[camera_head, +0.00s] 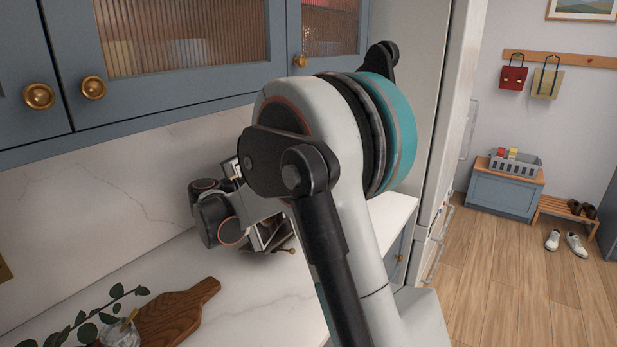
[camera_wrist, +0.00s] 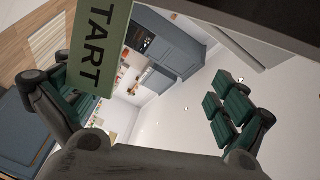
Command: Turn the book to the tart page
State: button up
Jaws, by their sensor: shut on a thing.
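A green tab lettered TART (camera_wrist: 101,48) hangs into the upper left of the wrist view.
A wooden board (camera_head: 175,315), a glass (camera_head: 118,333) and a leafy sprig (camera_head: 90,318) lie at the front left of the marble worktop. Blue wall cupboards (camera_head: 180,40) hang above. The floor (camera_head: 525,275) at right is mostly clear.

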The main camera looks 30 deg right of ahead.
jog(key=shift+w+a+b, duration=0.1)
jog(key=shift+w+a, duration=0.1)
jog(key=shift+a, duration=0.8)
jog(key=shift+w+a+b, duration=0.1)
jog(key=shift+w+a, duration=0.1)
jog(key=shift+a, duration=0.85)
jog(key=shift+w+a+b, duration=0.1)
jog(key=shift+w+a, duration=0.1)
jog(key=shift+a, duration=0.8)
jog(key=shift+c, duration=0.4)
jog(key=shift+s+a, duration=0.35)
jog(key=shift+a, duration=0.55)
jog(key=c, duration=0.6)
jog(key=shift+w+a+f+b, duration=0.2)
jog(key=shift+a+f, duration=0.1)
jog(key=shift+a, duration=0.55)
jog(key=shift+w+a+f+b, duration=0.1)
jog(key=shift+w+a+f, duration=0.15)
jog(key=shift+a, duration=0.65)
jog(key=shift+w+a+f+b, duration=0.1)
jog(key=shift+w+a+f, duration=0.15)
jog(key=shift+a, duration=0.6)
